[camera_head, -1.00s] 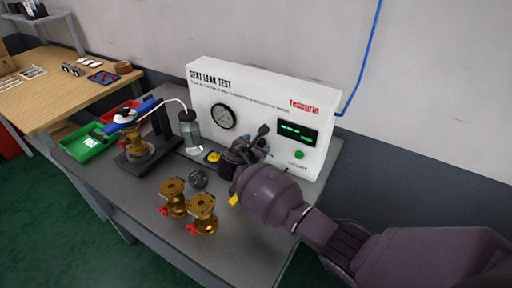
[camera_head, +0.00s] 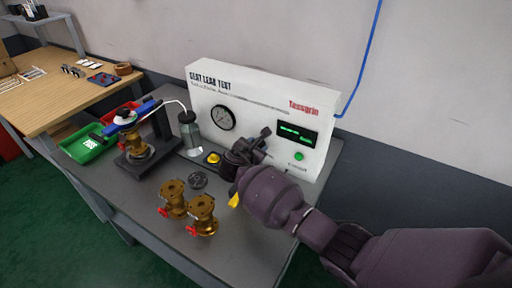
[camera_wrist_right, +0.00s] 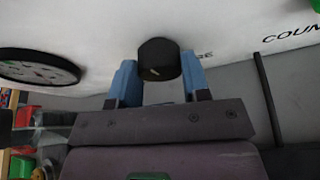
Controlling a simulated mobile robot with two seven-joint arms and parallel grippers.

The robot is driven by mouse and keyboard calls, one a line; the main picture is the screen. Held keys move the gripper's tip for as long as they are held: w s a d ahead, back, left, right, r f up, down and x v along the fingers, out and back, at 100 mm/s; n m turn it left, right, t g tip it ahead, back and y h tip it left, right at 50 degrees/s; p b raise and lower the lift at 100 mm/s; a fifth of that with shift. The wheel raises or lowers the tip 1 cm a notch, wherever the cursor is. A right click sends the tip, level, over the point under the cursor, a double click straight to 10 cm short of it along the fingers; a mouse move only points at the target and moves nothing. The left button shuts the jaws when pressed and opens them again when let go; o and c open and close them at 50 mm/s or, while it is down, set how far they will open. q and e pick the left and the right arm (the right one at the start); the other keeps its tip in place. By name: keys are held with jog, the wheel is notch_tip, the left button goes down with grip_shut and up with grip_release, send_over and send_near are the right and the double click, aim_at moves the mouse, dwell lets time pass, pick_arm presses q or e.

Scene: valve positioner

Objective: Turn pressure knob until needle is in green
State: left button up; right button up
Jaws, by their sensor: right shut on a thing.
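The white leak test panel (camera_head: 255,98) stands at the back of the grey bench. Its round pressure gauge (camera_head: 222,117) is on the panel's left side. The gauge also shows in part at the left edge of the right wrist view (camera_wrist_right: 38,66). The needle and any green zone are too small to read. The black pressure knob (camera_wrist_right: 158,60) sits between the blue fingers of my right gripper (camera_wrist_right: 160,82), which is shut on it. In the head view my right gripper (camera_head: 250,148) is at the panel's front and hides the knob. My left gripper is not in view.
A green-lit display (camera_head: 297,133) and a green button (camera_head: 299,156) lie right of my right gripper. Two brass valves (camera_head: 202,214) stand at the bench front. A clamped valve fixture (camera_head: 137,148), clear bottle (camera_head: 190,134) and green bin (camera_head: 88,147) are at the left.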

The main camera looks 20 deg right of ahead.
jog(key=m+t, duration=0.1)
jog(key=m, duration=0.1)
jog(key=m+t+y, duration=0.1)
jog(key=m, duration=0.1)
jog(key=shift+s+f+b, duration=0.15)
jog(key=shift+f+b, duration=0.05)
jog(key=shift+b, duration=0.2)
jog(key=shift+m+t, duration=0.3)
jog(key=shift+t, duration=0.1)
jog(key=o, duration=0.9)
jog(key=shift+r, duration=0.1)
jog(key=shift+o, duration=0.2)
